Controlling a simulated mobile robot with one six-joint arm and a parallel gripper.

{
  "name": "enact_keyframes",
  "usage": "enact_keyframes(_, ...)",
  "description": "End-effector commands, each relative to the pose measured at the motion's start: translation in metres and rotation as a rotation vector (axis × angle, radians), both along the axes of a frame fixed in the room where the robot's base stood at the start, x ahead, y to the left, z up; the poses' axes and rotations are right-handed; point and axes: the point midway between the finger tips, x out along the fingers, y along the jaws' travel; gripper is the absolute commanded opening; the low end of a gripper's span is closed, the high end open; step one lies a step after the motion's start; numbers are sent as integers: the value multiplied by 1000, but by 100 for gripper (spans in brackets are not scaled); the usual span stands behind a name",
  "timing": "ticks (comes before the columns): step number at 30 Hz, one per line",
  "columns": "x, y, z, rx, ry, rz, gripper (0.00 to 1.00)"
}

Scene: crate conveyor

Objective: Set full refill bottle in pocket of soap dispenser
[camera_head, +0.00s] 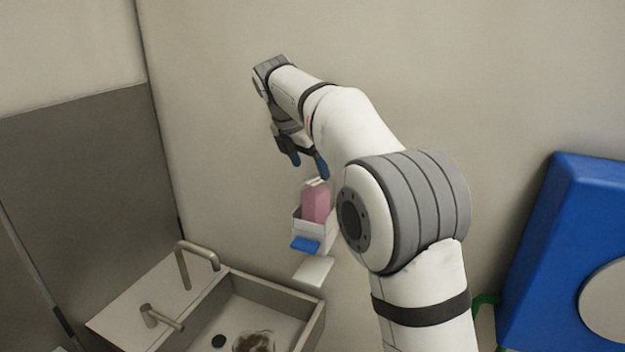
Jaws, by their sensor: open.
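A pink refill bottle (315,204) with a pale top stands upright in the pocket of the white soap dispenser (318,236) on the wall. The dispenser has a blue lever (304,244) at its front, and a pale plate (313,270) shows below it. My gripper (307,165) is above the bottle, with its two blue fingertips spread apart and empty. It appears clear of the bottle top. The lower part of the bottle is hidden inside the dispenser, and my arm passes close to the dispenser's right side in the picture.
A sink (270,311) with two metal taps (190,262) lies below and left, with a dark brownish thing in its basin. A blue box-like unit (565,235) with a round grey part is at the right. The wall above is bare.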

Motion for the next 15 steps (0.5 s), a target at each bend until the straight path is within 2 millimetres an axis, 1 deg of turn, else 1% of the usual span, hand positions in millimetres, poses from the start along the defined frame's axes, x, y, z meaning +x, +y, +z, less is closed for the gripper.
enact_keyframes(1,-2,3,10,1,-2,1,74)
enact_keyframes(3,-6,6,21,0,-2,-1,74)
enact_keyframes(6,-9,9,33,-1,-1,0,74)
enact_keyframes(9,-12,11,39,-1,1,0,74)
enact_keyframes(15,-13,11,42,-1,0,-4,74)
